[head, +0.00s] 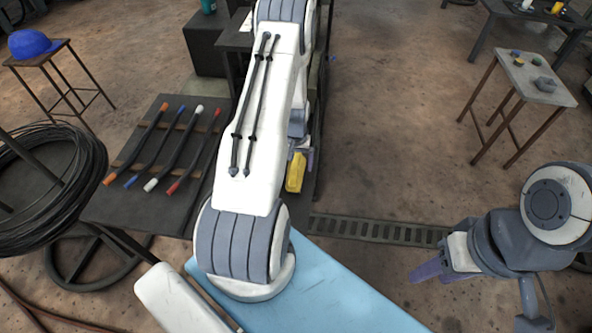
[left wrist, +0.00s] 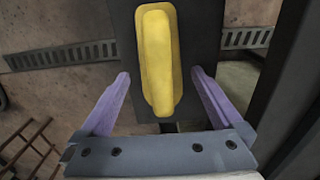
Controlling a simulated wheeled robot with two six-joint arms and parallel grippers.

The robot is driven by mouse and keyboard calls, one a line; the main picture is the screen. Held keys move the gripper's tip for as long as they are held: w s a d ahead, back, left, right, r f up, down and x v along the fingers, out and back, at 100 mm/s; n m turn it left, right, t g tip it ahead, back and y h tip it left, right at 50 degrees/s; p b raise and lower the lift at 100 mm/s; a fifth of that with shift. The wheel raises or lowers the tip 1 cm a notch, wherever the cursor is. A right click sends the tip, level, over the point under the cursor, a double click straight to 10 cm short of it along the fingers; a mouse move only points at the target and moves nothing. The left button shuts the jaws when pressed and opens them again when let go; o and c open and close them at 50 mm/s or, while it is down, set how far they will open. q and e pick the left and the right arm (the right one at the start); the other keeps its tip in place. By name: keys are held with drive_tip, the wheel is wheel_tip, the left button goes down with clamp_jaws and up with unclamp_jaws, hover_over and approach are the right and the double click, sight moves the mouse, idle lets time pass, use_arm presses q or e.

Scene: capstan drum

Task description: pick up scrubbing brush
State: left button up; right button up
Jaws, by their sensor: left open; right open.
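The yellow scrubbing brush (head: 295,172) lies on a dark surface just right of my left arm, which hides part of the area. It fills the upper middle of the left wrist view (left wrist: 157,55), its long side running away from the gripper; no bristles show. My left gripper (left wrist: 160,75) is open, with one purple finger on each side of the brush's near end. Gaps show between brush and fingers; I cannot tell the height difference. In the head view this gripper is mostly hidden. My right gripper (head: 427,271) is open and empty, above the floor at the right.
A dark board (head: 105,208) with several coloured-ended cables lies left of my left arm. A cable coil (head: 40,190) stands at far left. A stool (head: 38,58) holds a blue cap (head: 33,43). A small table (head: 520,80) stands at right.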

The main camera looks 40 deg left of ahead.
use_arm(q)
wheel_tip(320, 180, down, 3)
drive_tip(key=shift+f, duration=0.2)
drive_tip(key=shift+c, duration=0.3)
drive_tip(key=c, duration=1.4)
drive_tip(key=shift+r, duration=0.1)
drive_tip(key=shift+r, duration=0.5)
wheel_tip(320, 180, up, 3)
drive_tip(key=shift+f, duration=0.1)
drive_tip(key=s+d+r, duration=0.4)
drive_tip(key=s+d, duration=0.1)
drive_tip(key=s+d+r+b, duration=0.1)
drive_tip(key=s+d+r, duration=0.2)
drive_tip(key=shift+s+d, duration=0.15)
drive_tip(key=shift+d, duration=0.05)
